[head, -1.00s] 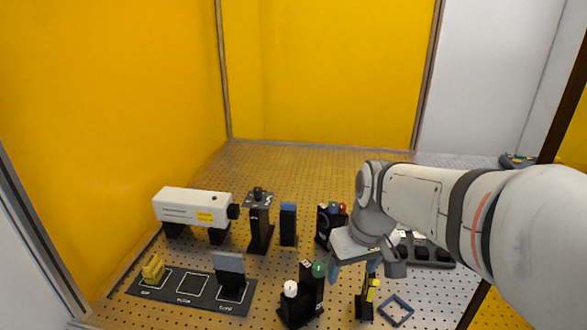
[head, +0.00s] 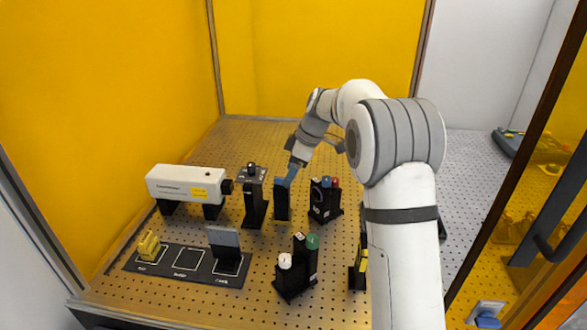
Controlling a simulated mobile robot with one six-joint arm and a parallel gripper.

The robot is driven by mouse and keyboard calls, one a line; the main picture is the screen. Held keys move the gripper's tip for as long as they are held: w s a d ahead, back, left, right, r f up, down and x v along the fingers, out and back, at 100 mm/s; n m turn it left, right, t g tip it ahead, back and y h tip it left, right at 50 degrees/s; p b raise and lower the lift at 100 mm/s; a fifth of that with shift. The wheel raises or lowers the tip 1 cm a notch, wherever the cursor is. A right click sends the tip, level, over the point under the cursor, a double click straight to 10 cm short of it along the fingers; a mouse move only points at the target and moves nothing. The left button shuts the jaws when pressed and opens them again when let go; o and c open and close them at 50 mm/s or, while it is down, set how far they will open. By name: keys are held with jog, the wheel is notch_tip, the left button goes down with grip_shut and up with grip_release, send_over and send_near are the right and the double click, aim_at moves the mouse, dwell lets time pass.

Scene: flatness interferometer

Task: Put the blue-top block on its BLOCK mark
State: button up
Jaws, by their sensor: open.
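The blue-top block (head: 281,206) stands upright as a dark post with a blue upper part, near the middle of the perforated table. My gripper (head: 290,174) is open at its top, coming down from the upper right. A dark mark plate (head: 172,268) lies at front left with three white outlines. The middle outline (head: 188,259) is empty. A yellow piece (head: 149,245) is on the left one and a grey plate piece (head: 225,243) on the right one. The labels are too small to read surely.
A white instrument (head: 186,183) stands left and a dark post (head: 255,195) close left of the block. A dark unit with coloured knobs (head: 323,200) stands close right. Another unit with white and green knobs (head: 297,267) is in front. Yellow walls enclose the back and left.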

aim_at(282, 188)
jog(key=p+x, duration=0.1)
jog(key=x, duration=0.6)
jog(key=shift+a+f, duration=0.1)
jog(key=shift+f, duration=0.15)
jog(key=shift+c, duration=0.3)
jog(key=c, duration=1.2)
jog(key=shift+r+p, duration=1.25)
jog(key=shift+r, duration=1.9)
